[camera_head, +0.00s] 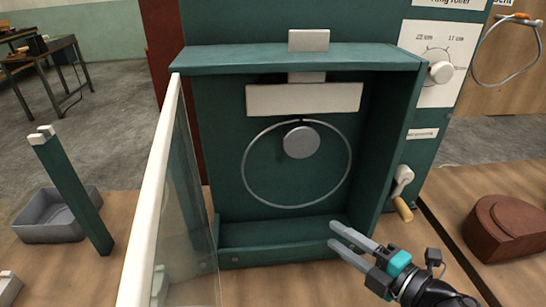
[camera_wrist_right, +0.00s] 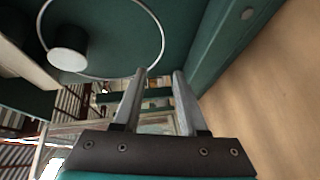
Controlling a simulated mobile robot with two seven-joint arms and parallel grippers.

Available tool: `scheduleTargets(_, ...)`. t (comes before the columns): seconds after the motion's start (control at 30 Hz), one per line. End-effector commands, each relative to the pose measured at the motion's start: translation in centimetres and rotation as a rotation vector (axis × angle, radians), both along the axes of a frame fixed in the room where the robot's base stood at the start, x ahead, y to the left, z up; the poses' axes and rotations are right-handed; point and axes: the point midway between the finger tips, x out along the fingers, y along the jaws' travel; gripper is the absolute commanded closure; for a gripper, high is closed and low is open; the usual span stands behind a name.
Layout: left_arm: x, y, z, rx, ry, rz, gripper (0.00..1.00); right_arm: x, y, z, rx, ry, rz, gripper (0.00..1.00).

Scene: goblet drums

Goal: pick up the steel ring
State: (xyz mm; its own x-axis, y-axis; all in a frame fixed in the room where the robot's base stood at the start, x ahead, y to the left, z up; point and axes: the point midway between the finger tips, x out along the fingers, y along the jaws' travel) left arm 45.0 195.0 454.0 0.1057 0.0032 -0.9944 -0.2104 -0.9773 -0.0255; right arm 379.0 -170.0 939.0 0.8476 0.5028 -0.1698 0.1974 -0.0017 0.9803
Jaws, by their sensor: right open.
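The steel ring (camera_head: 350,163) is a thin grey hoop. It stands upright inside the open green cabinet, around a pale round roller (camera_head: 299,142) near the top of the hoop. It also shows at the top of the right wrist view (camera_wrist_right: 163,42), with the roller (camera_wrist_right: 68,45) inside it. My right gripper (camera_head: 344,238) is at the lower front right of the cabinet, below and in front of the ring. Its two fingers are apart with nothing between them, as the right wrist view (camera_wrist_right: 158,76) also shows. My left gripper is not in view.
The cabinet's glass door (camera_head: 188,185) with a pale edge stands open at the left. A crank handle (camera_head: 402,195) sticks out at the right. A brown round block (camera_head: 507,228) is at the far right. A grey bin (camera_head: 50,222) and green post (camera_head: 72,190) stand left.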

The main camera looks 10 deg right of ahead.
Motion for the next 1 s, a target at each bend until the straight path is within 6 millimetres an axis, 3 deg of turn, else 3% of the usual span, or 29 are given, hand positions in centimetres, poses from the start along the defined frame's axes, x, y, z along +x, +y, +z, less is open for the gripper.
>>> scheduleTargets(0.27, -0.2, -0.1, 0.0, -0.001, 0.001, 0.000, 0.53, 1.1, 0.7, -0.1, -0.002, -0.004, 0.004, 0.58)
scheduleTargets(1.0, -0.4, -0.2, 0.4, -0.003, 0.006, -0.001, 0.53, 7.0, 4.2, -1.3, -0.001, -0.003, 0.001, 0.58)
